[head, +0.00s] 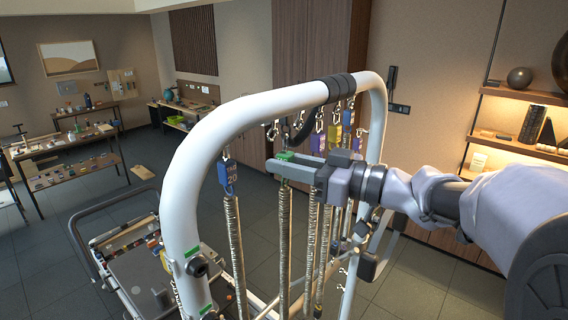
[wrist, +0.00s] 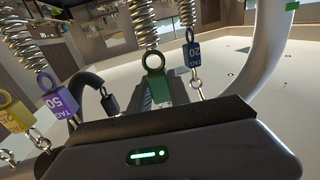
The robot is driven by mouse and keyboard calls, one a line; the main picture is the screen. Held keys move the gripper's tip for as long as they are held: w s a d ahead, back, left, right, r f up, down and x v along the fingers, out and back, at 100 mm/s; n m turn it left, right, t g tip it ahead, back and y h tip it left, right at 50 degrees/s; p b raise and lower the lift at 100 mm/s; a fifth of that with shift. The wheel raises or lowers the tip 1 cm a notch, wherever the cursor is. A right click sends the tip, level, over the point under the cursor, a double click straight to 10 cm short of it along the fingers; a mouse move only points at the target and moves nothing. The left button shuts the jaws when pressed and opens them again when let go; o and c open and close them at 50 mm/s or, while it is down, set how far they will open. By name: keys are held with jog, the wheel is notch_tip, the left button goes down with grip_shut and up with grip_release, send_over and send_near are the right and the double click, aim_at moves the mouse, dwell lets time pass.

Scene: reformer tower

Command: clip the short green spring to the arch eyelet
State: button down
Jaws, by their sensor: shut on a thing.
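The green spring has a green tag block (head: 285,157) at its top and a metal coil (head: 284,235) hanging straight down under the white arch (head: 264,100). My gripper (head: 290,168) is shut on the green block, reaching in from the right. In the wrist view, which looks inverted, the green block with its ring (wrist: 154,66) sits between the jaws, with its coil (wrist: 143,22) above. Small metal clips hang from the arch; one clip (head: 272,131) is just above and left of the green block. I cannot tell which is the arch eyelet, nor whether they touch.
A blue-tagged spring (head: 227,176) hangs left of my gripper. Purple (head: 319,141), blue and yellow tags hang close behind and right; a purple tag (wrist: 59,103) and a yellow tag (wrist: 14,114) show in the wrist view. A cart (head: 130,240) stands at the lower left.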

jog(key=x, duration=0.2)
jog(key=shift+w+a, duration=0.25)
jog(key=shift+a, duration=0.05)
dwell(0.5)
jog(key=shift+f, duration=0.4)
jog(key=c, duration=0.8)
grip_release()
jog(key=shift+s+d, duration=0.1)
